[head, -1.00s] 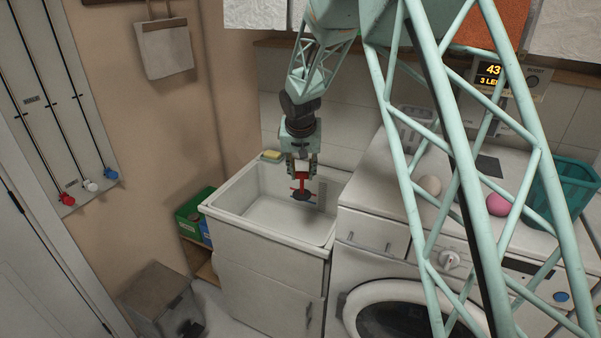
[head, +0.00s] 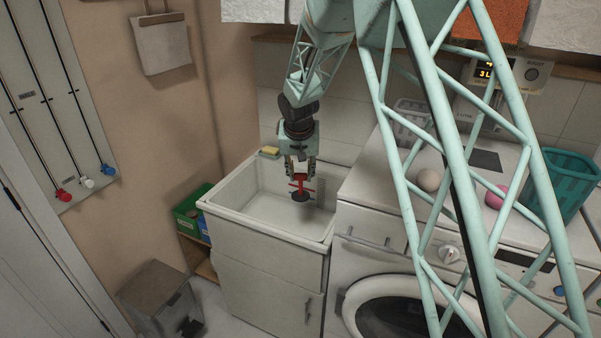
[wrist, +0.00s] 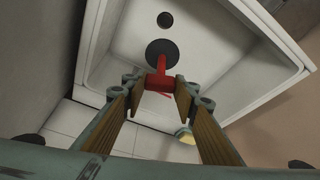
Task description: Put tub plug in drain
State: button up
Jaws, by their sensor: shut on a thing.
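The tub plug is a dark disc (head: 301,196) with a red handle (head: 300,185). My gripper (head: 301,174) is shut on the red handle and holds the plug, disc downward, over the white sink basin (head: 328,243). In the wrist view the red handle (wrist: 160,78) sits between the fingers, with the dark disc (wrist: 162,52) beyond it. A dark round hole, which looks like the drain (wrist: 165,19), shows just above the disc in that picture, apart from it. I cannot see the drain in the head view.
A yellow sponge (head: 270,150) lies on the sink's back left corner. The washing machine (head: 385,222) stands close on the right, with a pale ball (head: 428,180), a pink ball (head: 495,197) and a teal basket (head: 568,178) on top. Green box (head: 190,210) left of the sink.

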notch_tip(320, 180, down, 23)
jog(key=b, duration=1.3)
dwell(1.2)
jog(key=shift+f, duration=0.65)
dwell(0.7)
jog(key=o, duration=1.2)
jog(key=shift+c, duration=0.2)
jog(key=shift+r, duration=0.15)
jog(key=v, duration=1.1)
jog(key=shift+s+r, duration=0.25)
jog(key=shift+r, duration=0.05)
